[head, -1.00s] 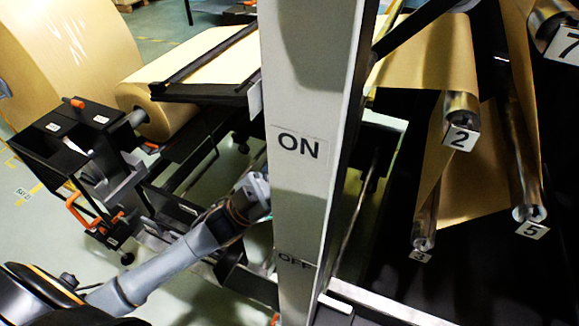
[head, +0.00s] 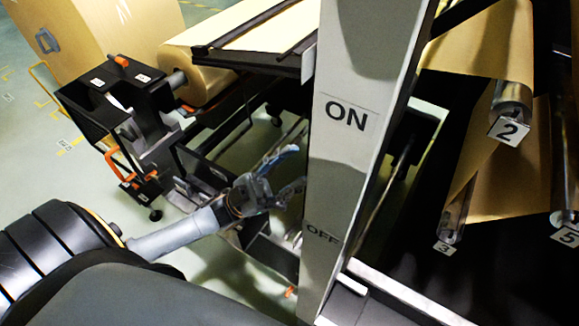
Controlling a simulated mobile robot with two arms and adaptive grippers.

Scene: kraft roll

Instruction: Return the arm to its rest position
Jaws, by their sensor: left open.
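My left arm comes in from the lower left. Its gripper (head: 292,170) is open, with its fingers spread and nothing seen between them. It hangs beside the left side of a pale upright post (head: 352,75) marked ON and OFF. The fingertips look close to the post in the picture; I cannot tell whether they touch it. My right gripper is not in view.
A kraft roll (head: 196,68) sits on a black stand (head: 120,105) with orange handles at the left. Rollers tagged 2 (head: 512,98), 3 (head: 455,215) and 5 carry brown paper on the right.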

